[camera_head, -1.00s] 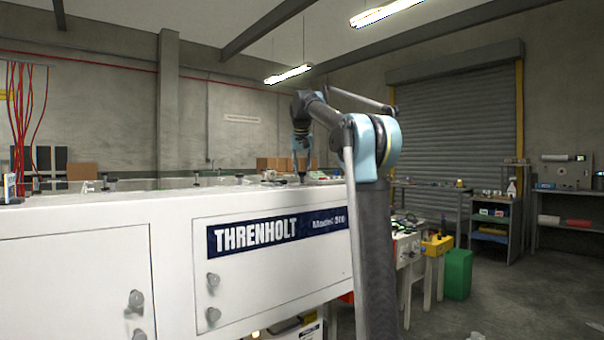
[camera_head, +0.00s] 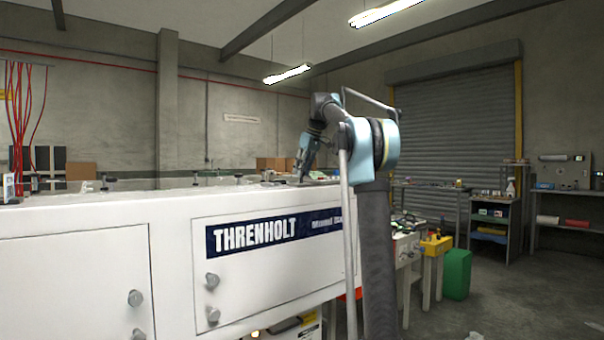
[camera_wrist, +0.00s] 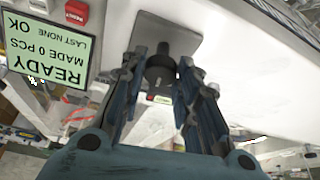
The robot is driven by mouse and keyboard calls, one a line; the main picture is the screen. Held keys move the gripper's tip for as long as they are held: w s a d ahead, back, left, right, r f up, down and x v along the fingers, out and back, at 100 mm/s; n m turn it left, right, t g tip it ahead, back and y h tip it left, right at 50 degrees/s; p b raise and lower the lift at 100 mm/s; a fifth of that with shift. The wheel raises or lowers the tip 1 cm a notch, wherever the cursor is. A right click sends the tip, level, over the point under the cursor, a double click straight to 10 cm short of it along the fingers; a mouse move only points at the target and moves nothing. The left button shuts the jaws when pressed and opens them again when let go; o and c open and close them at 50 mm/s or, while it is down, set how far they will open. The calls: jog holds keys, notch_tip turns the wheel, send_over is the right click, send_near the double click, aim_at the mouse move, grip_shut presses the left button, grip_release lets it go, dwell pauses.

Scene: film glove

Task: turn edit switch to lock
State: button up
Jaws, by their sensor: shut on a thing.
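The switch, a black round knob (camera_wrist: 158,76), stands on a grey square plate (camera_wrist: 165,30) in the wrist view. A small green-lit label (camera_wrist: 161,100) shows just below the knob in the picture; I cannot read it for sure. My gripper (camera_wrist: 161,64) has one finger on each side of the knob and is shut on it. In the head view my gripper (camera_head: 303,178) is tilted, its tips low at the top of the white machine (camera_head: 80,260). The knob is too small to make out there, so its setting cannot be told from that view.
A green display (camera_wrist: 45,50) reading READY, upside down, and a red button (camera_wrist: 76,12) lie left of the plate. Low black clamps (camera_head: 110,179) stand along the machine's top. A yellow stool (camera_head: 437,246) and green bin (camera_head: 457,270) stand right of my arm.

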jog(key=n, duration=0.2)
jog(key=n+g, duration=0.1)
jog(key=n, duration=0.1)
jog(key=n+g+y, duration=0.1)
jog(key=n, duration=0.2)
jog(key=shift+w+d, duration=0.25)
jog(key=shift+w, duration=0.05)
jog(key=shift+g, duration=0.3)
jog(key=o, duration=1.1)
jog(key=shift+w+f, duration=0.1)
jog(key=shift+c, duration=0.2)
jog(key=v, duration=0.7)
jog(key=shift+r, duration=0.2)
jog(key=shift+d, duration=0.1)
